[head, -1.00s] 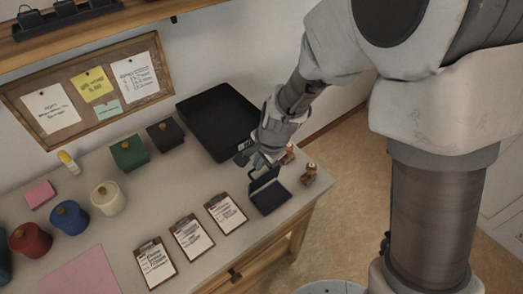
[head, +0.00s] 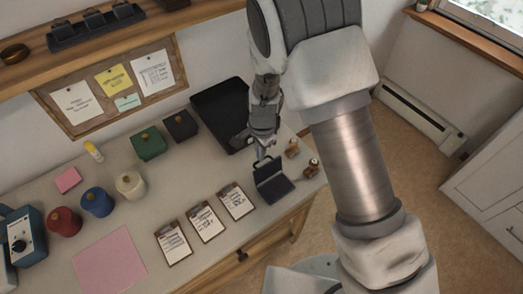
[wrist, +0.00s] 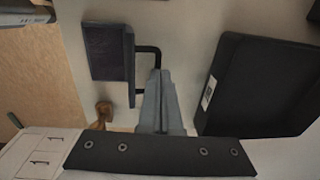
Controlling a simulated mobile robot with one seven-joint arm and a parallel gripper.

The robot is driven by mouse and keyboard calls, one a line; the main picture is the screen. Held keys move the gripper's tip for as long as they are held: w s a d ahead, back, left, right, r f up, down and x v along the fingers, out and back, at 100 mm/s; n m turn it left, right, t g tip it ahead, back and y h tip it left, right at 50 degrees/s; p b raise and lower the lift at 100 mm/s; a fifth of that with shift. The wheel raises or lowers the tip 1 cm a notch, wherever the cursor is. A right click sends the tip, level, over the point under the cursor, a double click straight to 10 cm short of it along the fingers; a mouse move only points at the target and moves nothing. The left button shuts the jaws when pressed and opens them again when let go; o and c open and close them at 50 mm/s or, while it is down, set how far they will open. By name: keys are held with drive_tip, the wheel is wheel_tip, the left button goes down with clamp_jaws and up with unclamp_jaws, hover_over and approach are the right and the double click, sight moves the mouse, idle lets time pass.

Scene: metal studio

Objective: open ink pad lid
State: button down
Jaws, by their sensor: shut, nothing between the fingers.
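The dark ink pad (head: 276,188) lies near the table's front right edge. Its lid (head: 267,169) stands raised along the back side, with the pad surface uncovered. In the wrist view the dark purplish pad (wrist: 103,52) is at upper left. The lid (wrist: 131,62) shows nearly edge-on, with a black loop handle (wrist: 149,48) on its outer side. My gripper (head: 260,157) is just behind the lid. In the wrist view its fingers (wrist: 157,78) are shut and empty beside the handle; I cannot tell whether they touch it.
Two wooden stamps (head: 292,149) (head: 312,167) stand right of the pad. A black tray (head: 208,105) lies behind and left of my gripper. Several clipboards (head: 237,201) lie left of the pad. The table's front edge is close to the pad.

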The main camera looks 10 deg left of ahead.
drive_tip(key=shift+w+a+f, duration=0.15)
idle(0.8)
drive_tip(key=shift+s+d, duration=0.55)
drive_tip(key=shift+d, duration=0.1)
wheel_tip(320, 180, up, 14)
drive_tip(key=p, duration=0.2)
drive_tip(key=shift+w+a+p, duration=0.25)
drive_tip(key=shift+a+p, duration=0.1)
